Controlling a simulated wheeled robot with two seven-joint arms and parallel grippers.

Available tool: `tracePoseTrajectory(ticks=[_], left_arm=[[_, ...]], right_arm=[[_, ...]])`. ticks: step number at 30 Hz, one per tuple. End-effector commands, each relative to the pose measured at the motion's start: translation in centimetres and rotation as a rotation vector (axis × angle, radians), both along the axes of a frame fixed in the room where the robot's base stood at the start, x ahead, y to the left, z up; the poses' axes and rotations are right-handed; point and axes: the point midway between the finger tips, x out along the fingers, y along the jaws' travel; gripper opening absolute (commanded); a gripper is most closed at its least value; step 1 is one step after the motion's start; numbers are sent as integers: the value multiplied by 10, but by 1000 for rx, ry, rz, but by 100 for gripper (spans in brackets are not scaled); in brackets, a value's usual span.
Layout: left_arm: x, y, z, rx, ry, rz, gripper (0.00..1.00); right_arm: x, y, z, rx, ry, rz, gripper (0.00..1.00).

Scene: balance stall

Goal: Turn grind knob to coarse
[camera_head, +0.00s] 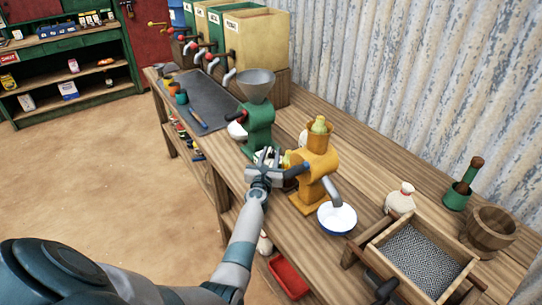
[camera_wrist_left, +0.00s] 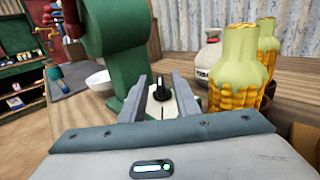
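A black grind knob (camera_wrist_left: 162,88) with a light pointer mark stands on a pale plate beside the green grinder (camera_wrist_left: 118,45) in the left wrist view. The pointer looks roughly upright. My left gripper (camera_wrist_left: 160,92) is open, its two fingers on either side of the knob with gaps showing; I cannot tell if either touches it. In the head view my left gripper (camera_head: 266,158) is at the front of the green grinder (camera_head: 258,125), which carries a grey hopper (camera_head: 256,84). The gripper hides the knob there. I cannot make out my right gripper.
A yellow grinder (camera_head: 317,165) stands close right of my left gripper, with a white bowl (camera_head: 337,217) under its spout. A sieve box (camera_head: 420,255) and wooden mortar (camera_head: 488,230) are farther right.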

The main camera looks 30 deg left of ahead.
Motion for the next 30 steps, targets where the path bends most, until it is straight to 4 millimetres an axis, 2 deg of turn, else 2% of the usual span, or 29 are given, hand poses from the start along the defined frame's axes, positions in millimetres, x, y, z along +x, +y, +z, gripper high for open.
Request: tracePoseTrajectory(ticks=[4,5,8,20,30], left_arm=[[0,0,0,0,0,0,29],[0,0,0,0,0,0,24],[0,0,0,0,0,0,0],[-1,0,0,-2,-1,-10,0],[-2,4,-1,4,2,-90,0]], right_arm=[[0,0,0,0,0,0,44],[0,0,0,0,0,0,44],[0,0,0,0,0,0,44],[0,3,0,3,0,-1,44],[0,4,-4,4,0,-2,44]])
